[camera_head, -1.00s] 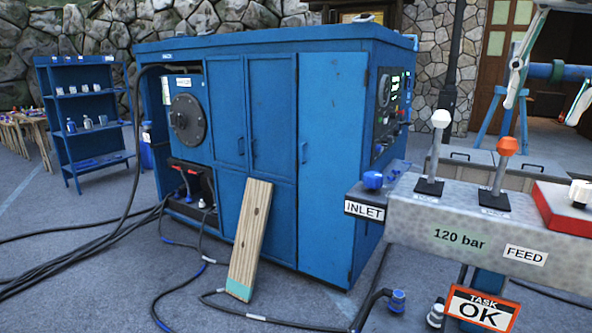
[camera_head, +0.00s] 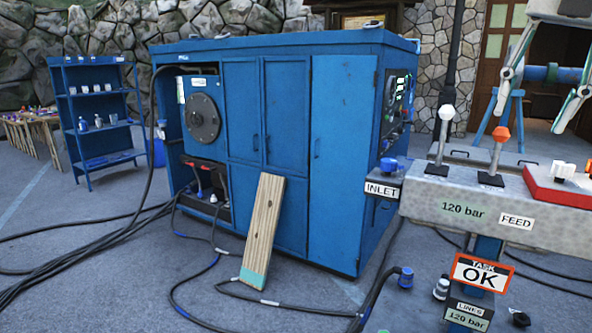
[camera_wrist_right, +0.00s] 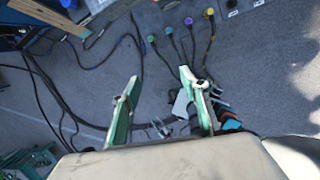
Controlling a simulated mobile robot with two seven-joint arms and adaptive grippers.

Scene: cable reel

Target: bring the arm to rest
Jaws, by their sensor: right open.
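My right gripper (camera_head: 528,122) hangs at the upper right of the head view, fingers pointing down and spread apart, with nothing between them. It appears above the right end of the grey control console (camera_head: 450,205) in the picture; no contact shows. In the right wrist view the two green-and-white fingers (camera_wrist_right: 157,76) stand apart over the paved ground, and cables and several coloured connectors show beyond them. My left gripper is in neither view.
A blue cabinet (camera_head: 340,160) fills the middle, with a wooden plank (camera_head: 262,230) leaning on it. The console carries a white-knobbed lever (camera_head: 443,135), an orange-knobbed lever (camera_head: 497,150) and a red block (camera_head: 565,188). Black cables (camera_head: 90,250) lie on the ground. A blue shelf (camera_head: 95,125) stands at left.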

